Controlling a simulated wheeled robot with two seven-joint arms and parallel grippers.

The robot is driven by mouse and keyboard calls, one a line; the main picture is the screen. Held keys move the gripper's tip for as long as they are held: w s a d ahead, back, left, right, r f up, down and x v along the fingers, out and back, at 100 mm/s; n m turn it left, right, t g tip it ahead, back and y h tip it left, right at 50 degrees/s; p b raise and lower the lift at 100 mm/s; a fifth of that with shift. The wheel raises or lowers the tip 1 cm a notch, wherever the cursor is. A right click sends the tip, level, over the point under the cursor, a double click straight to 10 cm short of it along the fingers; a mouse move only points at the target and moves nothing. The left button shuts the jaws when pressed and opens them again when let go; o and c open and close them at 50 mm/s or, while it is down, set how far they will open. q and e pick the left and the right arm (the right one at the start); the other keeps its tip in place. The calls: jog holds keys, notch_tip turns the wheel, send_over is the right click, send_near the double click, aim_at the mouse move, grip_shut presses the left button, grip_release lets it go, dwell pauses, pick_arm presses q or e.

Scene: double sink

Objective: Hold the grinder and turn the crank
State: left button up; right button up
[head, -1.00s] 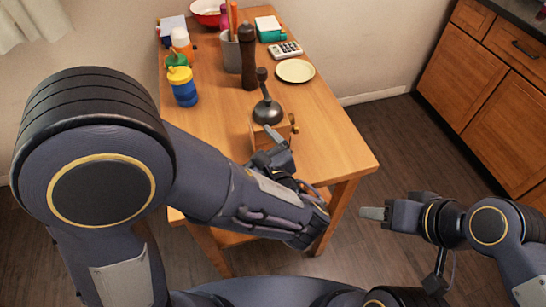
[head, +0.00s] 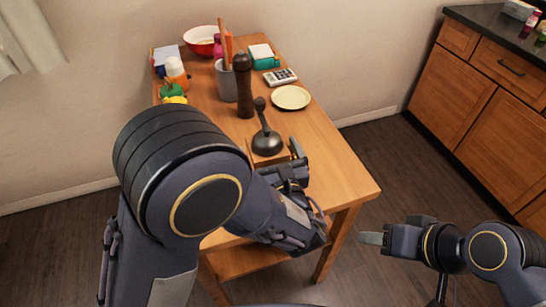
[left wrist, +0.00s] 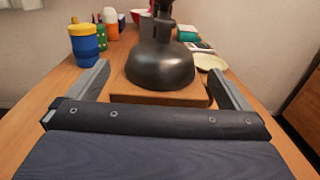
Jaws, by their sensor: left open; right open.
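The grinder (head: 267,143) stands upright on the wooden table, with a dark metal dome on a wooden box base. Its crank (head: 261,112) rises from the dome to a dark knob. It also fills the upper middle of the left wrist view (left wrist: 160,68), where the knob is cut off. My left gripper (head: 284,160) is open at the near side of the grinder. In the left wrist view its fingers (left wrist: 160,78) are spread to either side of the base, with no clear contact. My right gripper (head: 376,239) is open and empty, in front of the table's right corner.
On the table (head: 335,172) behind the grinder stand a tall pepper mill (head: 243,88), a grey utensil cup (head: 226,82), a plate (head: 291,97) and a calculator (head: 281,77). A blue, yellow-lidded jar (left wrist: 85,42) stands left. The table's right front is clear.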

pick_arm(q)
jog(key=c, duration=1.3)
jog(key=o, duration=0.6)
jog(key=c, duration=0.3)
jog(key=shift+c, duration=0.2)
